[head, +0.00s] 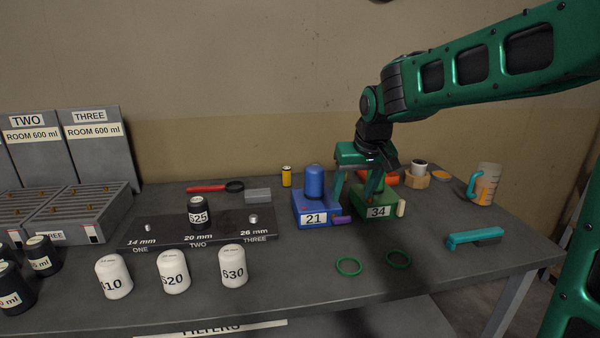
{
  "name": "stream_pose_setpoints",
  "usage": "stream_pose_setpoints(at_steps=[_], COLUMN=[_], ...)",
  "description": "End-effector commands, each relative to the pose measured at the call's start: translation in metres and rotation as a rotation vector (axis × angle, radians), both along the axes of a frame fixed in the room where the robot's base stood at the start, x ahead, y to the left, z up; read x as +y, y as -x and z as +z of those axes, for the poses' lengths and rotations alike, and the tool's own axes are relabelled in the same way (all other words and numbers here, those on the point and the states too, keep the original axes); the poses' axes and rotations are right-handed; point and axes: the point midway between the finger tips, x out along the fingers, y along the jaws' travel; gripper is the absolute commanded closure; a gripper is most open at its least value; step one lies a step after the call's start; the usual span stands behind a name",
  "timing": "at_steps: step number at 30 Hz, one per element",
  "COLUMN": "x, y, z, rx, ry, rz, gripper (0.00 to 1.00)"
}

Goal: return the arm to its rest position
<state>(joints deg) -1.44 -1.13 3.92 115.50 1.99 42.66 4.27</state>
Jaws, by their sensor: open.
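My green arm (500,62) reaches in from the upper right over the bench. My gripper (356,190) points down with its fingers apart, at the green block (378,212) labelled 34. One finger shows between the blue block (317,219) labelled 21 and the green block. The other overlaps the green block's top, and I cannot tell whether it touches it. No held thing is visible between the fingers. A blue cylinder (315,181) stands upright on the blue block, left of my gripper.
The bench (310,285) holds a black rack (150,233) with a dark 525 drum (199,213), white drums (173,272), two green rings (349,266), a teal tool (475,238) and a measuring jug (486,184). Grey trays (88,212) fill the left.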

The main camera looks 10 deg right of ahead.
Motion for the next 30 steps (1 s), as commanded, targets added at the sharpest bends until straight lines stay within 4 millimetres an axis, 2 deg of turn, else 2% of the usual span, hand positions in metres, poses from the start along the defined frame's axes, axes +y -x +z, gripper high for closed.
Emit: stream_pose_setpoints(at_steps=[2, 5, 8, 9, 13, 18, 21, 25, 30], x=[-0.011, -0.04, -0.077, -0.092, -0.129, -0.152, -0.154, -0.153, -0.152], y=[0.01, 0.039, 0.086, 0.108, 0.183, 0.278, 0.318, 0.348, 0.357], z=[-0.001, -0.005, -0.012, -0.016, -0.032, -0.057, -0.069, -0.079, -0.082], rx=[0.011, 0.043, 0.094, 0.119, 0.2, 0.301, 0.345, 0.379, 0.391], ry=[0.005, 0.014, 0.02, 0.02, 0.005, -0.042, -0.072, -0.097, -0.105], rz=[-0.02, -0.075, -0.154, -0.191, -0.307, -0.439, -0.491, -0.529, -0.54], gripper=[0.4, 0.4, 0.4, 0.4, 0.4, 0.4, 0.4, 0.4, 0.4])
